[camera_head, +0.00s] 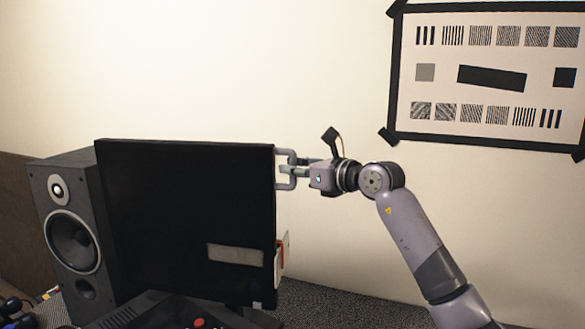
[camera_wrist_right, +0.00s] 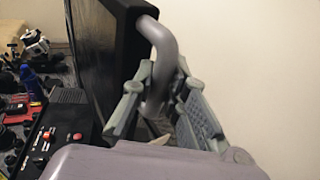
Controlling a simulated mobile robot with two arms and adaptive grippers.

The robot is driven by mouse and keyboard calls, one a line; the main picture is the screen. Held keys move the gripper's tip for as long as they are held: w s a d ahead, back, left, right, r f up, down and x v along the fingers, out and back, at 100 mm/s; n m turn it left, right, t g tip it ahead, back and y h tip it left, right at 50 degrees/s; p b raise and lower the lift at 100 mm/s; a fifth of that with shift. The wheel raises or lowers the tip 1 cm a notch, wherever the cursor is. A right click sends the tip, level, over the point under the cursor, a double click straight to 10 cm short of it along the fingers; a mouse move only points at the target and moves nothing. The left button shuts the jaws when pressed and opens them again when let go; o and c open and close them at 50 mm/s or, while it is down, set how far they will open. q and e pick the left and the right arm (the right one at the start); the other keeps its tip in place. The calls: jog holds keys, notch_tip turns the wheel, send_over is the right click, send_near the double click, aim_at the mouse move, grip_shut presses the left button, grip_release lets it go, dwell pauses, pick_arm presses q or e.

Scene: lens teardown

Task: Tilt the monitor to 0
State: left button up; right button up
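The black monitor (camera_head: 190,200) stands at the centre left in the head view, with a grey strip low on its face. It looks near upright there; I cannot tell its exact tilt. A grey bar handle (camera_head: 279,158) sticks out from its right edge. My right gripper (camera_head: 294,172) is at this handle, coming from the right. In the right wrist view the handle (camera_wrist_right: 161,55) passes between the two fingers of the gripper (camera_wrist_right: 162,88), which look closed around it. The monitor's edge (camera_wrist_right: 122,40) is just left of the fingers. My left gripper is not in view.
A dark speaker (camera_head: 70,235) stands against the monitor's left side. A black box with red buttons (camera_wrist_right: 65,125) lies in front of the monitor, with small clutter beside it. A test chart (camera_head: 490,75) hangs on the wall.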

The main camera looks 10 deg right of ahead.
jog(key=o, duration=0.5)
jog(key=shift+w+d, duration=0.1)
jog(key=shift+w, duration=0.05)
jog(key=v, duration=1.2)
